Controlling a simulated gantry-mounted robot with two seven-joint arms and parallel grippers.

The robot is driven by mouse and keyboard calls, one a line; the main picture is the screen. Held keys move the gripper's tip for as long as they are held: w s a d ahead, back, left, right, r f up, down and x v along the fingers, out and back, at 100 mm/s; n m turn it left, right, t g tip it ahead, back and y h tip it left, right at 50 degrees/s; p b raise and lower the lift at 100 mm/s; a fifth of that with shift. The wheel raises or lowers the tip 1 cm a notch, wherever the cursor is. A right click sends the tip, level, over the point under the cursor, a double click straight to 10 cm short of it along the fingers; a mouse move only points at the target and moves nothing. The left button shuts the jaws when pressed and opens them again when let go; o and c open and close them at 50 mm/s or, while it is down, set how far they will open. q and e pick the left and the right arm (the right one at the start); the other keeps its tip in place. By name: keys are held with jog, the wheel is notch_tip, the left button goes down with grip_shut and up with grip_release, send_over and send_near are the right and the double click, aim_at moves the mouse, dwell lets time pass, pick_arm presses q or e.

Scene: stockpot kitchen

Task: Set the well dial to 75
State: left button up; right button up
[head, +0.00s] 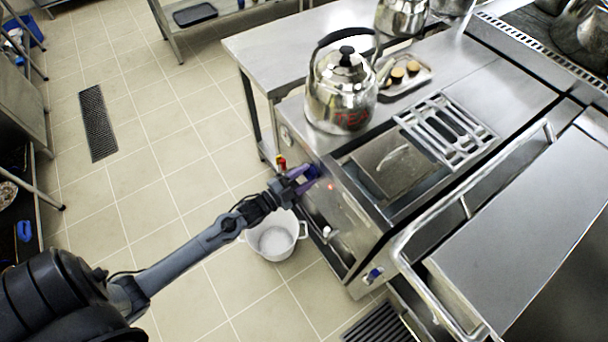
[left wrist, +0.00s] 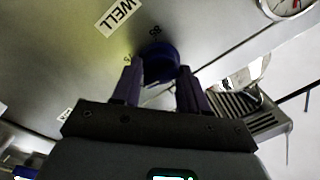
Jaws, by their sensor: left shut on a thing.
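The well dial (left wrist: 158,62) is a dark blue round knob on the steel front panel, below a white "WELL" label (left wrist: 120,14) in the left wrist view. In the head view, my left gripper (head: 297,180) reaches the panel's front, and the blue dial (head: 312,172) shows just past the fingertips. The dial's setting cannot be read. My right gripper is not in view.
A steel kettle marked "TEA" (head: 340,95) stands on the counter above the dial. A white pot (head: 272,240) is on the floor below my left gripper. Another blue knob (head: 373,274) is lower right on the front. A round gauge (left wrist: 287,6) is at upper right.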

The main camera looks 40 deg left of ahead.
pick_arm(q)
jog(key=shift+f+m+h+p, duration=0.15)
jog(key=shift+m+p, duration=0.15)
jog(key=shift+m, duration=1.55)
jog(key=shift+m+h+p, duration=0.15)
jog(key=shift+m+p, duration=0.15)
jog(key=shift+m, duration=1.55)
jog(key=o, duration=1)
jog(key=shift+o, duration=0.2)
jog(key=p+v, duration=0.1)
jog(key=v, duration=0.9)
jog(key=shift+s, duration=0.4)
jog(key=shift+a+f, duration=0.1)
